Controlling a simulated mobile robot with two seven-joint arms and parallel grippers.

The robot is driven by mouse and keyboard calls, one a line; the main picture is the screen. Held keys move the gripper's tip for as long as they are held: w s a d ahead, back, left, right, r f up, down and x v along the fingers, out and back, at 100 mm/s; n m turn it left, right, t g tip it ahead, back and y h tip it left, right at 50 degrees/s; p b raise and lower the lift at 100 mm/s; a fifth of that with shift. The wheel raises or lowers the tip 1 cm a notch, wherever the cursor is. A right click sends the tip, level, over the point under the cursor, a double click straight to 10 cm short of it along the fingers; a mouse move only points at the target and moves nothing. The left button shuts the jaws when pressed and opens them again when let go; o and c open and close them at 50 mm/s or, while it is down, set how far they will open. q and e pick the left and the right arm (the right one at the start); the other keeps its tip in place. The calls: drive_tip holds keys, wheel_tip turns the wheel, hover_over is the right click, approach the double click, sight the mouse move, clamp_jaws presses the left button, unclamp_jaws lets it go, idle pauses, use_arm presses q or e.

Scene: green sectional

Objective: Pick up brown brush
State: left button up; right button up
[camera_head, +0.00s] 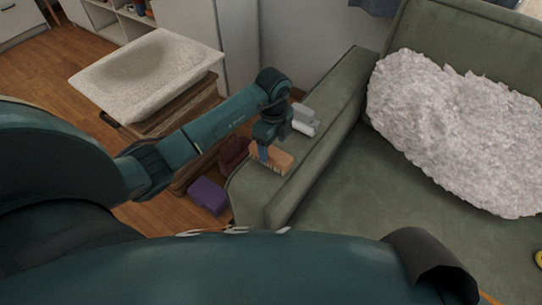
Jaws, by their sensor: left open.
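The brown brush (277,159) lies on the green sofa's armrest (298,178), near its front end. It is a small tan-brown block with a bristled-looking side. My left gripper (263,150) comes in from the left and points down at the brush's left end, very close to it or touching. The gripper is open. Its fingers partly cover that end of the brush, so I cannot tell whether they are around it. My right gripper is not in view.
White and grey items (304,122) lie on the armrest behind my gripper. A purple box (208,195) and a dark red object (233,153) are beside the armrest. A wooden stand with a white speckled top (150,75) is at left.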

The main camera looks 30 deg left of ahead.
sight(271, 151)
use_arm(q)
drive_tip(key=f, duration=0.5)
drive_tip(key=shift+s+a, duration=0.15)
drive_tip(key=shift+s, duration=0.05)
drive_tip(key=shift+c, duration=0.4)
drive_tip(key=c, duration=1)
wheel_tip(271, 151, up, 10)
drive_tip(key=shift+r+p, duration=0.1)
drive_tip(key=shift+p, duration=0.3)
drive_tip(key=o, duration=0.3)
drive_tip(key=shift+c, duration=0.9)
